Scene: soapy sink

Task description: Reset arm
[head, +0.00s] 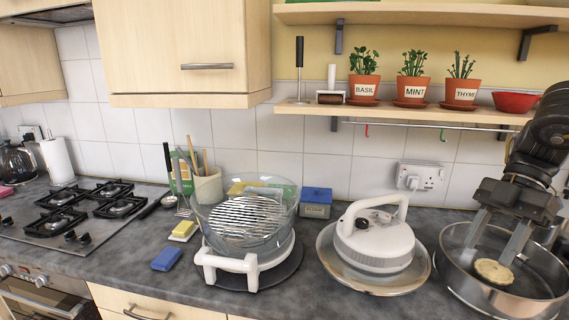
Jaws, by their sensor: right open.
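My right gripper (490,253) comes down from the upper right with its two fingers spread. Its fingertips are over a round steel pan (454,278) at the right edge of the counter. A small round beige item (493,272) like a pie or sponge lies in the pan, just below the fingertips. I cannot tell whether a finger touches it. Nothing is seen held between the fingers. My left gripper does not show.
Left of the pan, a white appliance lid (375,240) rests on a steel dish (330,262). A glass bowl (280,222) with a rack stands on a white base (225,263). Potted herbs (413,82) stand on the shelf (300,108) above. A blue sponge (167,259) lies on the counter.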

